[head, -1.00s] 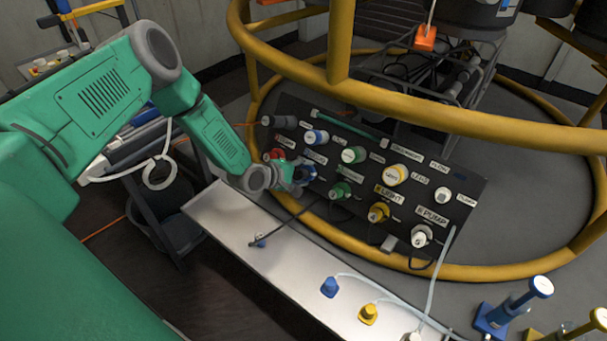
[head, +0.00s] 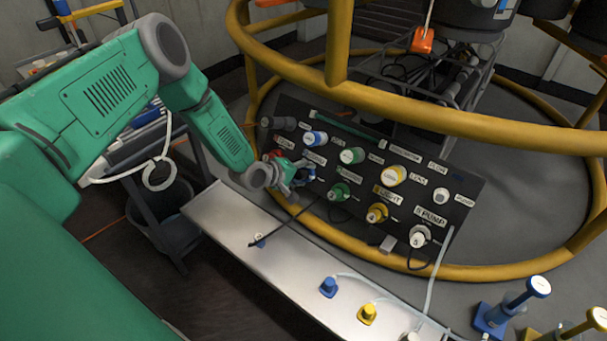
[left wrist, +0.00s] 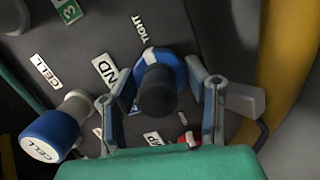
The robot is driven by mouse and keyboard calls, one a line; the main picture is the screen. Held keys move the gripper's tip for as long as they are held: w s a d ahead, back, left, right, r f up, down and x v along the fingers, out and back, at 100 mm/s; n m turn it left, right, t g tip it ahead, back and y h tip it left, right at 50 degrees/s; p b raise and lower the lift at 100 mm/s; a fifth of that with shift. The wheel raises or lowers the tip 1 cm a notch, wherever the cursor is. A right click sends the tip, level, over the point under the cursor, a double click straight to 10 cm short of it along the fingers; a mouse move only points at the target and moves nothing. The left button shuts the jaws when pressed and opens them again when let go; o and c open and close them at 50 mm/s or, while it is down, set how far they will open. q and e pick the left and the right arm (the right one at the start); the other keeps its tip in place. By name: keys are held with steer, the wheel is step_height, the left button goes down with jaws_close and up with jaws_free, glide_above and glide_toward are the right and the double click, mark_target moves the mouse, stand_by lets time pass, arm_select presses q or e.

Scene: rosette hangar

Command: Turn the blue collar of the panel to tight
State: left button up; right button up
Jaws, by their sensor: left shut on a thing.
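The dark panel (head: 455,205) stands tilted inside the yellow ring frame, with coloured knobs and collars in rows. The blue collar (left wrist: 172,66) is a ring around a black plug (left wrist: 157,93) in the left wrist view. A white mark (left wrist: 150,56) on its edge faces roughly toward the TIGHT label (left wrist: 140,30). My left gripper (left wrist: 160,82) is shut on the blue collar, one finger on each side. In the head view my left gripper (head: 298,174) is at the panel's left part and hides most of the collar. My right gripper is not in view.
A blue CELL knob (left wrist: 50,135) stands left of my fingers. A red part (left wrist: 188,139) lies just below. A yellow rail (head: 420,115) crosses above the panel. A pale bench (head: 235,220) in front holds blue and yellow plugs; a black cable (head: 290,220) runs over it.

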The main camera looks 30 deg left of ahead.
arm_select(q)
steer(key=shift+s+d+f, duration=0.15)
steer(key=shift+s+d, duration=0.05)
steer(key=shift+d, duration=0.15)
steer(key=o, duration=1.1)
steer(key=shift+o, duration=0.3)
steer(key=shift+w, duration=0.1)
steer(key=shift+a, duration=0.1)
steer(key=shift+s+a+r, duration=0.2)
steer(key=shift+r, duration=0.05)
steer(key=v, duration=1.1)
steer(key=shift+s+d+r, duration=0.1)
steer(key=shift+r, duration=0.05)
